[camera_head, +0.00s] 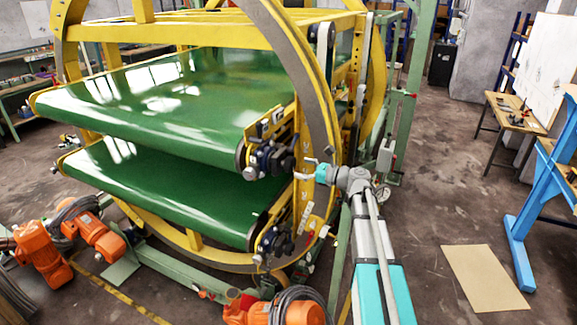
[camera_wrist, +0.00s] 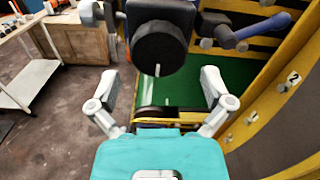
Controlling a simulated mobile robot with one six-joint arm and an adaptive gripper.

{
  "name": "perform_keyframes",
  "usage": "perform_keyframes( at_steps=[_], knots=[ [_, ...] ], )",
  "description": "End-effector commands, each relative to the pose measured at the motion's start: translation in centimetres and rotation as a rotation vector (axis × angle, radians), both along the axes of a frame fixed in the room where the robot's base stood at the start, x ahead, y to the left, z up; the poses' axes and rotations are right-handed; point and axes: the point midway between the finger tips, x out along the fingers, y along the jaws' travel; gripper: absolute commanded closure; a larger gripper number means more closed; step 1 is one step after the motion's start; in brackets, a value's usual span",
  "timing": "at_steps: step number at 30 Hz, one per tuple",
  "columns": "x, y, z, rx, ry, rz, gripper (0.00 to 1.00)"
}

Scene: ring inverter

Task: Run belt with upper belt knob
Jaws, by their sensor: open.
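The ring inverter has an upper green belt (camera_head: 190,120) and a lower green belt (camera_head: 165,190) inside yellow rings. A round black knob (camera_wrist: 160,50) on a dark block fills the top middle of the wrist view. It appears to belong to the dark fittings (camera_head: 268,160) at the near corner of the upper belt. My gripper (camera_head: 308,175) is beside these fittings in the head view. In the wrist view my gripper (camera_wrist: 158,88) is open, its two white fingers spread wide. The knob lies ahead of the fingers, between their lines; contact is not evident.
Dark fittings (camera_head: 275,240) sit at the lower belt's corner. The yellow ring (camera_head: 325,110) curves close to my gripper. A blue handle (camera_wrist: 262,27) is right of the knob. Orange motors (camera_head: 42,250) stand on the floor at left. Floor at right is mostly open, with a tan sheet (camera_head: 485,277).

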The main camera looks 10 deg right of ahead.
Motion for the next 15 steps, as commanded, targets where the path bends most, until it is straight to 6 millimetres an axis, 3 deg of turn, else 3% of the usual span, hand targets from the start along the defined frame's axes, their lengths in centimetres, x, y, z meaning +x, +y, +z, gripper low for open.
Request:
perform_keyframes(
  at_steps=[6,15],
  knots=[
    [1.7,2.2,0.0,0.000,0.000,0.001,0.00],
    [2.5,3.5,0.0,0.000,0.000,0.000,0.00]
  ],
)
